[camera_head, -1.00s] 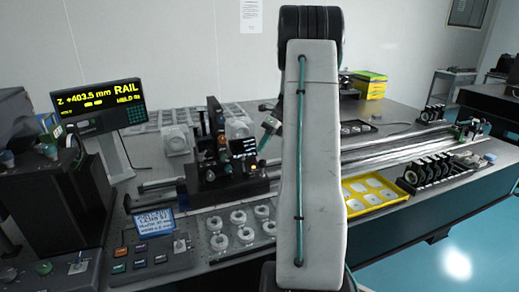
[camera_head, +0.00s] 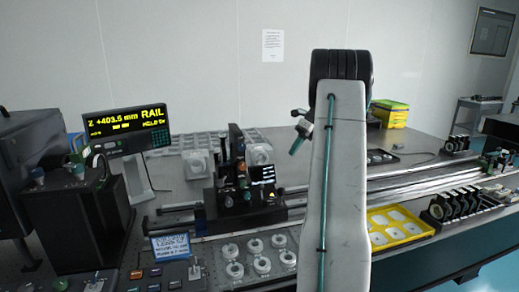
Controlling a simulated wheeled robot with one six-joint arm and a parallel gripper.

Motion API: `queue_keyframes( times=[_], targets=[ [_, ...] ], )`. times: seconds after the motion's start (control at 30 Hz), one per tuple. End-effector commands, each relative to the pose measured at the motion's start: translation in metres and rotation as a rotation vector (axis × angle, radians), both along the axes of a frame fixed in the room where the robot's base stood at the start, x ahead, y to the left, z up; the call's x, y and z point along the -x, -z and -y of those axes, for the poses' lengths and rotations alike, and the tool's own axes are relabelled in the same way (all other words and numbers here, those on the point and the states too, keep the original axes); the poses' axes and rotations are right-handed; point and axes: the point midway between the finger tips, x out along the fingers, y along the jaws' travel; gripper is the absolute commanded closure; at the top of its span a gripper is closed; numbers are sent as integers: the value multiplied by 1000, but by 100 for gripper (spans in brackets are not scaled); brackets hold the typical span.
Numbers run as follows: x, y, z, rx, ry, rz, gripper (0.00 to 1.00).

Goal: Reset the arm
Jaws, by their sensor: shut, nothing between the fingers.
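My arm's upper link (camera_head: 342,190) stands nearly upright right of centre in the head view, pale with a teal cable and a dark joint (camera_head: 341,78) on top. A small grey and teal part of my arm (camera_head: 301,128) shows just left of this link. My gripper's fingers cannot be made out; the link hides what lies behind it.
Behind the arm, the optical table carries a long rail (camera_head: 405,178), a dark rail carriage (camera_head: 240,195), a yellow tray (camera_head: 392,226) and several round white mounts (camera_head: 256,246). A display (camera_head: 128,130) reading Z +403.5 mm and a dark box (camera_head: 75,215) stand left.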

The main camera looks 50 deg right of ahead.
Motion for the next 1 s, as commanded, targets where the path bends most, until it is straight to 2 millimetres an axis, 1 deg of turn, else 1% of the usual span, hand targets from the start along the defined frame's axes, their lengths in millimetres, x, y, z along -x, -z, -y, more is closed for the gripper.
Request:
queue_keyframes(
  times=[0.27,0.37,0.43,0.47,0.53,0.6,0.67,0.77,0.8,0.87,0.9,0.97,1.0],
  targets=[
    [0,0,0,2,-6,4,100],
    [0,0,1,22,-53,37,100],
    [0,3,3,55,-116,73,100],
    [2,7,2,68,-152,88,100],
    [8,22,-2,88,-243,121,100],
    [17,31,-11,115,-345,155,100],
    [21,33,-25,146,-445,186,100],
    [22,28,-60,197,-649,243,100],
    [21,25,-76,217,-736,267,100],
    [20,19,-102,247,-869,302,100],
    [20,15,-121,264,-960,325,100],
    [20,7,-152,291,-1106,361,100],
    [21,2,-174,309,-1208,387,100]
  ],
)
